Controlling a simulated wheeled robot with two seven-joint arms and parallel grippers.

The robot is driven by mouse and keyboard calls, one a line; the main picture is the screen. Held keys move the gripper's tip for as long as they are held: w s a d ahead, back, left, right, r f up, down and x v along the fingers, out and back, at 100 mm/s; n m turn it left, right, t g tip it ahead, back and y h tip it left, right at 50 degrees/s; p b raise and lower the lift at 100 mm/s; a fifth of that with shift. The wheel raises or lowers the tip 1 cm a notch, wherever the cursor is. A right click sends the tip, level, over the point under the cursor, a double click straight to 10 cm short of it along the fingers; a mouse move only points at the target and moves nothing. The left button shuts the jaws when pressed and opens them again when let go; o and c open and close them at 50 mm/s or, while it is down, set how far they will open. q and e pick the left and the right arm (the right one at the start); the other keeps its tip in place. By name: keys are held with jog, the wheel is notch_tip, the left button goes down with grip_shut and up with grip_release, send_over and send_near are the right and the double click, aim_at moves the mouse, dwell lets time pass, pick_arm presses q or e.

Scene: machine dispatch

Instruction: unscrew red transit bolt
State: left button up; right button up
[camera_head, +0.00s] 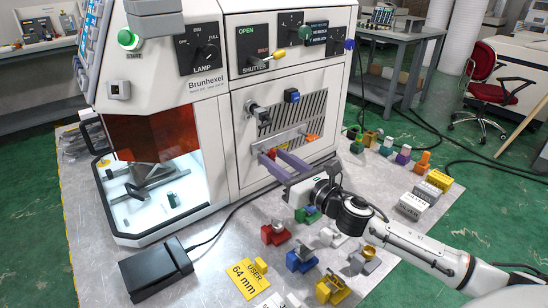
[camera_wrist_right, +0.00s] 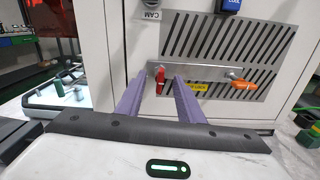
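The red transit bolt (camera_wrist_right: 160,80) stands out of the left end of a metal bar on the machine's slotted panel. In the head view it is a small red spot (camera_head: 271,153) near my fingertips. My right gripper (camera_wrist_right: 159,82) has two purple fingers, held open, with the red bolt showing between their tips and a gap on both sides. In the head view the right gripper (camera_head: 269,154) reaches the machine front from the right. My left gripper is not in view.
An orange bolt (camera_wrist_right: 243,86) sits at the bar's right end, beside a yellow label (camera_wrist_right: 196,87). Several coloured fixtures, including a red one (camera_head: 275,233), stand on the table below my arm.

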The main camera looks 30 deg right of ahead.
dwell(0.4)
jog(key=shift+s+d, duration=0.1)
jog(key=shift+s, duration=1.9)
jog(key=shift+c, duration=0.7)
